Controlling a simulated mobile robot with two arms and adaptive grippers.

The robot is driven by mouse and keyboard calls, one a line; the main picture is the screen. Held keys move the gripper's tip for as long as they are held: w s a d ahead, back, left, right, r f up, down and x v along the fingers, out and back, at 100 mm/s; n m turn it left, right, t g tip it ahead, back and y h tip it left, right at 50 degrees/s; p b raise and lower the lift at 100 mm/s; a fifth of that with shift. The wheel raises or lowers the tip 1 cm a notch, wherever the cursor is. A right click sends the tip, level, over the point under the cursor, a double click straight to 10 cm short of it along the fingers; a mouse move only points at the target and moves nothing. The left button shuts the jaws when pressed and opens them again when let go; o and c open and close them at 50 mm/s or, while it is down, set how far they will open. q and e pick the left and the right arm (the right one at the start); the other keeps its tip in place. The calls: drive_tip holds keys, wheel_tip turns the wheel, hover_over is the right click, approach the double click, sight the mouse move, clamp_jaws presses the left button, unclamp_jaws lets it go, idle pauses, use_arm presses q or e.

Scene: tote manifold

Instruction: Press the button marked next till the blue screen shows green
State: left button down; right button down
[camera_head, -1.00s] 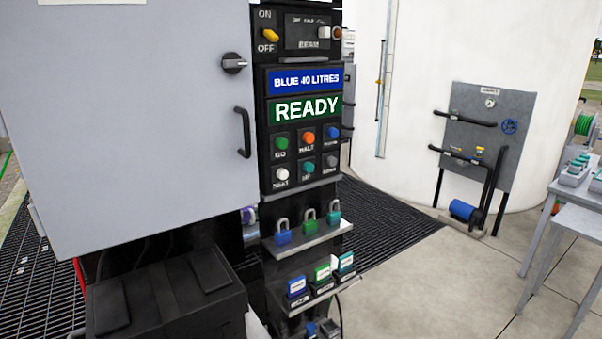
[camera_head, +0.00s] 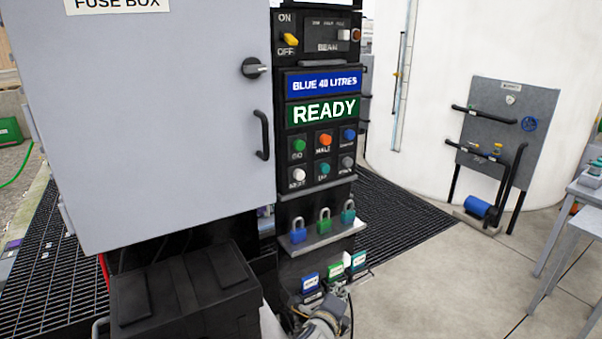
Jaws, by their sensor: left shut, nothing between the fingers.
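The white button marked NEXT (camera_head: 298,174) is at the lower left of the button group on the black control panel; its label is blurred. The blue screen (camera_head: 323,83) above reads "BLUE 40 LITRES". A green screen (camera_head: 322,112) below it reads "READY". My left gripper (camera_head: 340,299) is shut and empty at the bottom of the head view, in front of the small coloured tags and well below the NEXT button, apart from it. It is partly cut off by the picture edge. My right gripper is not in view.
Other buttons sit close by: green GO (camera_head: 299,145), orange HALT (camera_head: 324,139), blue (camera_head: 349,134) and teal (camera_head: 324,169). A shelf with padlocks (camera_head: 323,226) juts out below. A grey fuse box (camera_head: 150,130) with a black handle (camera_head: 262,135) stands left.

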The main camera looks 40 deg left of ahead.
sight(300, 176)
use_arm(q)
wheel_tip(300, 176, up, 27)
drive_tip(key=s+a+m+t+y+p, duration=0.1)
drive_tip(key=s+a+m+t+y, duration=0.1)
drive_tip(key=m+t+y, duration=0.1)
drive_tip(key=shift+s+t+p, duration=0.2)
drive_tip(key=shift+t+p, duration=0.2)
drive_tip(key=shift+t, duration=0.2)
drive_tip(key=shift+w+a, duration=0.1)
drive_tip(key=w+a, duration=0.3)
drive_tip(key=a, duration=0.5)
drive_tip(key=shift+w, duration=0.15)
drive_tip(key=shift+a+r, duration=0.1)
idle(0.3)
